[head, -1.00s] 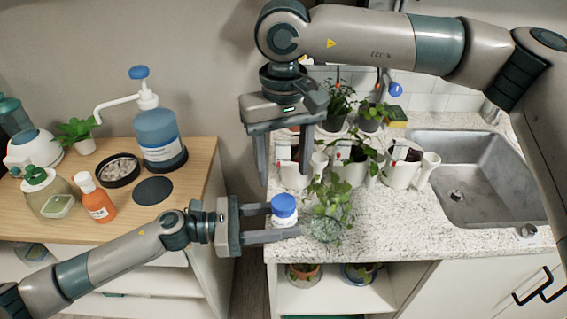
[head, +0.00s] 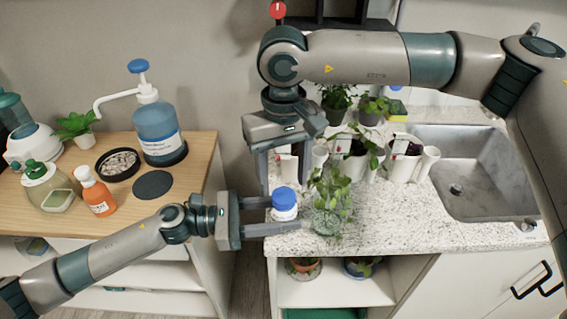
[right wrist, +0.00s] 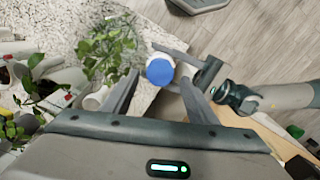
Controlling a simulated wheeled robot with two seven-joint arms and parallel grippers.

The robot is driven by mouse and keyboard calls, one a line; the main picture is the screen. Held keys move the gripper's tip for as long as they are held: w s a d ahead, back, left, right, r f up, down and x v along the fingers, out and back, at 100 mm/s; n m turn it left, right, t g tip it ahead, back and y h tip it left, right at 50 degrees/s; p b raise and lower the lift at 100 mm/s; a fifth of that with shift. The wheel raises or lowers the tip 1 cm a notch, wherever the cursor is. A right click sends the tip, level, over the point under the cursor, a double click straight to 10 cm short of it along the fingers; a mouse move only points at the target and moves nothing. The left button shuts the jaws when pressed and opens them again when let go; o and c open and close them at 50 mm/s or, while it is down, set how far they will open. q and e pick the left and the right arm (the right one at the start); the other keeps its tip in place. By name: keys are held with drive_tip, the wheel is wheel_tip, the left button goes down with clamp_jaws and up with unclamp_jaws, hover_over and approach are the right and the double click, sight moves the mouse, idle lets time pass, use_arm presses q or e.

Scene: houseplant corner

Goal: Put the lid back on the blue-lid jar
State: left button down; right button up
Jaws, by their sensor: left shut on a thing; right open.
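The jar (head: 284,214) is small and white, with its blue lid (head: 284,197) on top. It is near the front left corner of the counter. Whether the lid is seated tight or just resting I cannot tell. My left gripper (head: 283,215) is shut on the jar's body from the left, its fingers below the lid. My right gripper (head: 284,184) points down above the jar, open, its fingers on either side of the lid and not closed on it. In the right wrist view, the blue lid (right wrist: 160,69) shows round between the open fingertips.
A leafy plant in a glass vase (head: 328,218) stands just right of the jar. White pots (head: 402,165) stand behind, with the sink (head: 475,170) at right. A wooden bench (head: 205,165) at left holds a pump bottle (head: 158,130) and an orange bottle (head: 97,195).

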sight(284, 195)
drive_tip(key=shift+f, duration=1.65)
drive_tip(key=shift+c, duration=0.4)
drive_tip(key=c, duration=1)
